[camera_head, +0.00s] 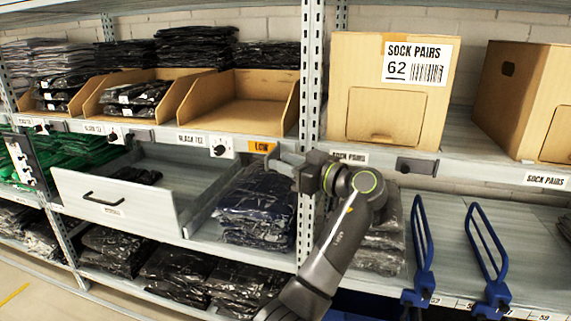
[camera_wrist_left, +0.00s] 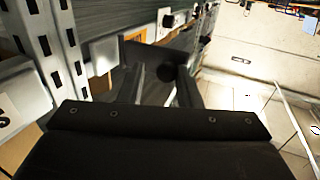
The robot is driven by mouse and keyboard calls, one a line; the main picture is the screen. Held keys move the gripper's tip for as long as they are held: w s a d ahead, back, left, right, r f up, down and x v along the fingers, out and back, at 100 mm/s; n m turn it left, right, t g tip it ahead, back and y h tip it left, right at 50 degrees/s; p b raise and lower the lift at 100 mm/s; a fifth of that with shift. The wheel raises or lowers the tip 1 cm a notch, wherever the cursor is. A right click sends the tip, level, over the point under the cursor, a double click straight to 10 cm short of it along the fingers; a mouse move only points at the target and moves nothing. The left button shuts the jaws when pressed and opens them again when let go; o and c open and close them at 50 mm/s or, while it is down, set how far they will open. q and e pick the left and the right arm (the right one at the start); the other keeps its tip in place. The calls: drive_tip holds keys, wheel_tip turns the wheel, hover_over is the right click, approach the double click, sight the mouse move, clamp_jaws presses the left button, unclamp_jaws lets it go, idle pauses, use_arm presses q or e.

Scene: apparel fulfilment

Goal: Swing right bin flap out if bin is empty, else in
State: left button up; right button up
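The right bin (camera_head: 245,113) is an empty cardboard tray on the upper shelf; the left (camera_head: 42,104) and middle (camera_head: 115,108) bins hold dark bagged garments. Below the right bin, an orange flap (camera_head: 262,147) reading "LOW" shows at the shelf edge, beside a white dial plate (camera_head: 220,147). My left gripper (camera_head: 283,163) is just below and right of the flap, near the metal upright; I cannot tell whether it touches the flap. In the left wrist view its two fingers (camera_wrist_left: 160,88) stand apart with nothing seen between them. An orange patch (camera_wrist_left: 105,62) shows left of them. My right gripper is out of view.
A perforated upright (camera_head: 310,80) stands right beside the gripper. Below, a grey drawer (camera_head: 115,205) sticks out at left, with bagged clothes to its right. A "SOCK PAIRS" box (camera_head: 390,65) stands on the right shelf; blue hooks (camera_head: 422,240) project below it.

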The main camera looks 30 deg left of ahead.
use_arm(q)
drive_tip(key=shift+o, duration=1.2)
drive_tip(key=shift+w+a+r, duration=0.1)
drive_tip(key=shift+w+r, duration=0.05)
drive_tip(key=shift+w, duration=0.15)
drive_tip(key=shift+s, duration=0.1)
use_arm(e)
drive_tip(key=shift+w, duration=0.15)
